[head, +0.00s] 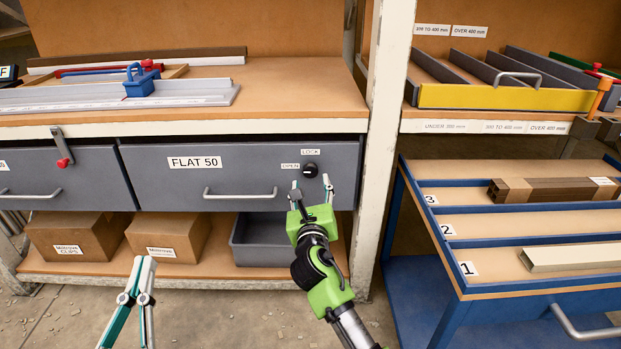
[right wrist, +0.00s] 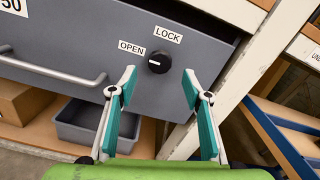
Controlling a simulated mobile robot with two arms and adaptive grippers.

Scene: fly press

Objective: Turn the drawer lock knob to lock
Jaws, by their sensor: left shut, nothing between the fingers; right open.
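The black drawer lock knob (head: 310,170) sits on the grey FLAT 50 drawer front (head: 240,168), between an OPEN label at its left and a LOCK label above. In the right wrist view the knob (right wrist: 159,62) shows a white mark on its left side, toward OPEN. My right gripper (head: 311,183) is open, just below and in front of the knob. In the right wrist view its fingertips (right wrist: 160,74) stand on either side of the knob, seemingly apart from it. My left gripper (head: 145,262) is shut and empty, low at the left.
The drawer's bar handle (head: 240,194) is left of the knob. A white post (head: 378,130) stands close at the right. Cardboard boxes (head: 75,236) and a grey bin (head: 262,240) are on the shelf below. A blue rack (head: 450,285) is farther right.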

